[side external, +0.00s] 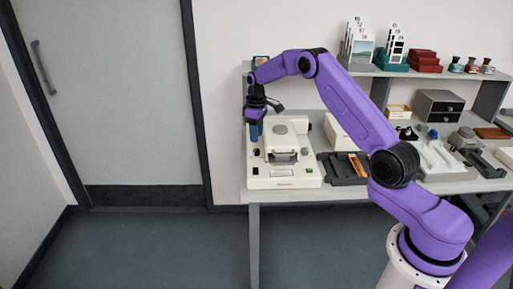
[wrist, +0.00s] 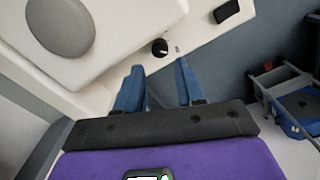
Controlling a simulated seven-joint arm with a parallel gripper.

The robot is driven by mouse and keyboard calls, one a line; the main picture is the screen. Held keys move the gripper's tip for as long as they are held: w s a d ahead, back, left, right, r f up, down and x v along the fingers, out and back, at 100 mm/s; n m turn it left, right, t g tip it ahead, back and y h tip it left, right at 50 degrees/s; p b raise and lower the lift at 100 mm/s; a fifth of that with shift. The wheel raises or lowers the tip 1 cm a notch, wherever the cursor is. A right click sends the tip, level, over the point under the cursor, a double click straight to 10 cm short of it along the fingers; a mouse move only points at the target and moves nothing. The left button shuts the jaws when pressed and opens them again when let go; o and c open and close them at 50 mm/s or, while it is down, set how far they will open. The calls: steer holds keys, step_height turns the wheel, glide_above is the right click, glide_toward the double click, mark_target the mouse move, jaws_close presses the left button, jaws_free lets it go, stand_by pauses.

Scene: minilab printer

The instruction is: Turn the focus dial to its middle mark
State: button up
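The focus dial (wrist: 160,47) is a small round black knob with a pale mark on it, on the cream printer's top near its edge. In the wrist view it lies just beyond my blue fingertips. A small grey mark shows on the casing beside it. My gripper (wrist: 159,72) is open, with a clear gap between its fingers and nothing in it. In the side view my gripper (side external: 255,138) points down over the left edge of the printer (side external: 297,183). Which mark the dial points to is too small to tell.
A round grey disc (wrist: 60,25) is on the printer's top, and a black rectangular part (wrist: 227,11) lies near the dial. A black tray (side external: 345,170) stands right of the printer. A shelf (side external: 400,72) with boxes is behind. Floor is open left of the table.

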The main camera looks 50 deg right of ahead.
mark_target(256, 152)
step_height(256, 152, down, 6)
steer(key=shift+f, duration=0.25)
jaws_close()
